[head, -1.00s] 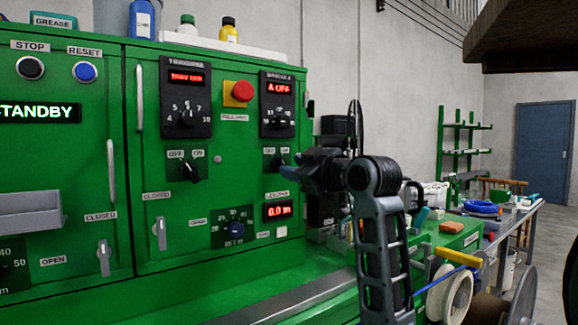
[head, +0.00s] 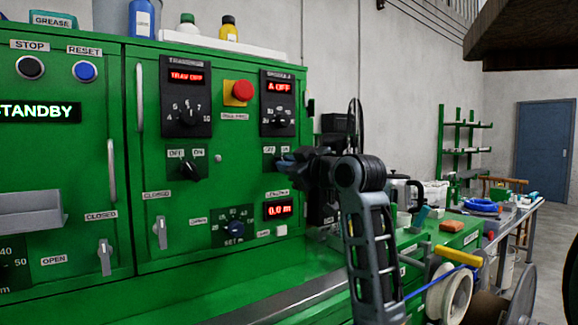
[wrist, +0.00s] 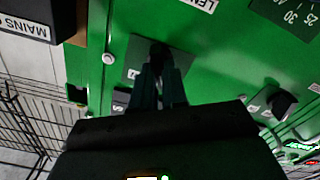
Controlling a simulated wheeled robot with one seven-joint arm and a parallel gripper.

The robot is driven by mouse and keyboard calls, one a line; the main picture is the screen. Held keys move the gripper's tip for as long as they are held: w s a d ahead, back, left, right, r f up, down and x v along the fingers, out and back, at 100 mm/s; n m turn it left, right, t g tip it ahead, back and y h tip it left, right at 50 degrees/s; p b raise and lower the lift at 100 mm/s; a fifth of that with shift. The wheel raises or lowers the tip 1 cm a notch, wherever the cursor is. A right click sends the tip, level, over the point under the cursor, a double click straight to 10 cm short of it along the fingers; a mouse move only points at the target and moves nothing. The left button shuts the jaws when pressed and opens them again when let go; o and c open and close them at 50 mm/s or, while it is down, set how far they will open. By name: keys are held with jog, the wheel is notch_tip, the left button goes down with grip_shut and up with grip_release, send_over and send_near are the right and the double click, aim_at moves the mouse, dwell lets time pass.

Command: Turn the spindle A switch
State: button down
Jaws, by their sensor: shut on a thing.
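The spindle A switch is a black knob on a small dark plate (head: 268,160), under the red "A OFF" display (head: 279,87) on the green cabinet. In the wrist view the knob (wrist: 158,50) lies between the fingertips of my gripper (wrist: 160,72). My gripper (head: 285,161) is shut on the knob, reaching in from the right in the head view. My gripper hides much of the switch there, so its exact setting cannot be told. The ON and OFF labels show partly above it.
A similar OFF/ON switch (head: 190,168) sits to the left on the panel. A red emergency button (head: 242,91) is above. A "0.0 m" display (head: 278,210) is just below my gripper. A bench (head: 500,215) with tools and blue cable stands at right.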

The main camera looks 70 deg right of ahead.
jog(key=shift+m+p, duration=0.3)
jog(key=shift+p, duration=0.15)
jog(key=m+p, duration=0.8)
jog(key=m, duration=0.3)
jog(key=shift+d+p, duration=0.1)
jog(key=shift+p, duration=0.3)
jog(key=shift+m, duration=0.3)
jog(key=c, duration=1.2)
grip_release()
jog(key=shift+o, duration=0.2)
